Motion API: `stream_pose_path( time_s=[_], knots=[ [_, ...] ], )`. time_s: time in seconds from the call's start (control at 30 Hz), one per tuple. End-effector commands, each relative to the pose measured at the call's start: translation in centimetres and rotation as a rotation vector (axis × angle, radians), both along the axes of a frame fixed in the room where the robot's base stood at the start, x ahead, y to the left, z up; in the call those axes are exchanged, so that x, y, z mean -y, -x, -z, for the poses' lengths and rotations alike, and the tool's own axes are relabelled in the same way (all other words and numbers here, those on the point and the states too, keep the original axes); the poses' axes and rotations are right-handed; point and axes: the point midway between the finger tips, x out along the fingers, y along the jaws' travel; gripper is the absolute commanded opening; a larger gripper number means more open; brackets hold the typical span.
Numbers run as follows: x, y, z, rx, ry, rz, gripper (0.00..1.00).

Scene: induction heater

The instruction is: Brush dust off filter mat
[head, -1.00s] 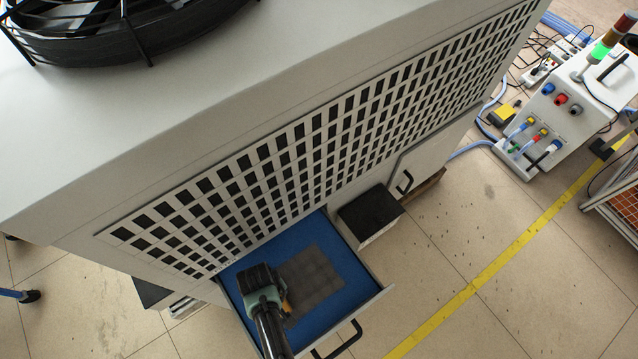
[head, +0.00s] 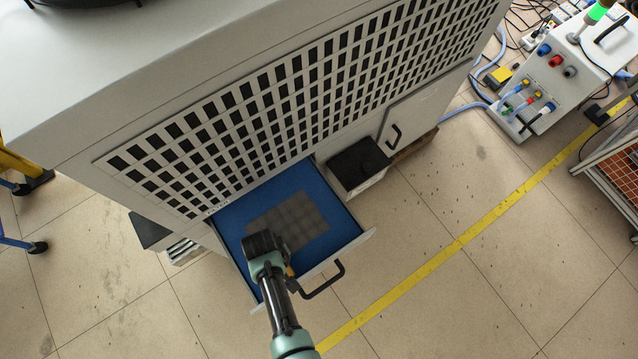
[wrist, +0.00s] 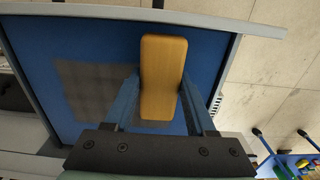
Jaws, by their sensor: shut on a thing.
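The filter mat (head: 232,215) is a blue sheet lying in the pulled-out drawer. A grey dust patch (head: 298,222) covers its middle; it also shows in the wrist view (wrist: 85,90). My gripper (wrist: 160,88) is shut on a brush with a wooden, yellow-brown block handle (wrist: 162,70). In the head view, my gripper (head: 264,247) is over the front part of the mat, at the lower-left edge of the dust patch, and hides part of it. Only a bit of the brush (head: 290,271) shows there. Its bristles are hidden, so I cannot tell whether it touches the mat.
The drawer has a black handle (head: 325,283) at its front. The large grey cabinet with a slotted grille (head: 290,100) rises behind it. A black-topped box (head: 358,163) stands right of the drawer. The floor beyond, with a yellow line (head: 460,243), is clear.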

Motion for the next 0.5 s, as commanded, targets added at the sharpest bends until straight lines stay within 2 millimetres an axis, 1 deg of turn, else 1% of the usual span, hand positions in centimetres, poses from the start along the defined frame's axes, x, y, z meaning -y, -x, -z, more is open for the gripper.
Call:
stream_pose_path(
  time_s=[0.03,0.5],
  knots=[
    [0.0,0.0,-0.9,-0.003,0.001,0.001,0.11],
    [-0.1,-0.7,-5.1,-0.002,0.000,0.004,0.11]
  ],
)
